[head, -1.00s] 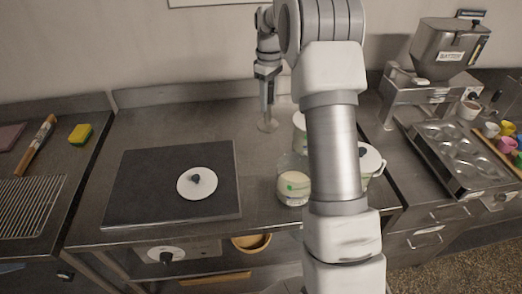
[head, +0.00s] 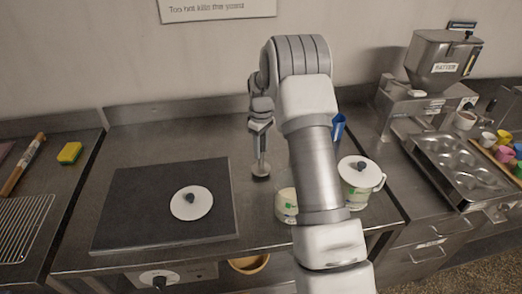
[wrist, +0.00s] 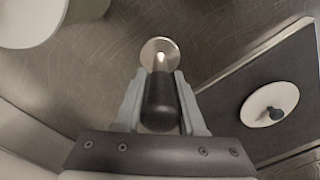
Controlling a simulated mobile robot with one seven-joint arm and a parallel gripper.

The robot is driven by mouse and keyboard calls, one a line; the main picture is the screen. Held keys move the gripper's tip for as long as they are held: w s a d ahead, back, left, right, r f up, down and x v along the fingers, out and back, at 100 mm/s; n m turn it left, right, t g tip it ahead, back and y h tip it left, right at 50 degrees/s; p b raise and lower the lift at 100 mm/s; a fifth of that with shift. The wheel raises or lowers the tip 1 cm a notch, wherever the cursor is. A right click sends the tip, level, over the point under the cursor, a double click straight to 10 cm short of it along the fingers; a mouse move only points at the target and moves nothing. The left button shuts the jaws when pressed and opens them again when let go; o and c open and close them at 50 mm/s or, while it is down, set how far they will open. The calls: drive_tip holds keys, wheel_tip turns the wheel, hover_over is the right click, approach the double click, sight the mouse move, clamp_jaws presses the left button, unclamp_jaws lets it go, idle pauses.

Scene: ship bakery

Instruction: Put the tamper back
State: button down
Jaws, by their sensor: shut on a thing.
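The tamper has a dark rounded handle (wrist: 160,100) and a flat, round metal base that shows in the head view (head: 261,172) and in the wrist view. My gripper (head: 260,127) is shut on the handle, one finger on each side in the wrist view (wrist: 160,88). The tamper hangs upright, base down, over the counter right of the dark slab. I cannot tell whether its base touches the counter.
A dark slab (head: 130,210) with a white round lid (head: 191,203) lies left. A white-green tub (head: 287,206), a lidded white pot (head: 360,180) and a blue cup (head: 338,128) stand right, partly behind my arm. The steel counter (head: 190,135) behind the slab is clear.

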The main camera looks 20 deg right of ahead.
drive_tip(key=shift+f, duration=0.55)
drive_tip(key=shift+f, duration=0.15)
drive_tip(key=c, duration=0.5)
unclamp_jaws()
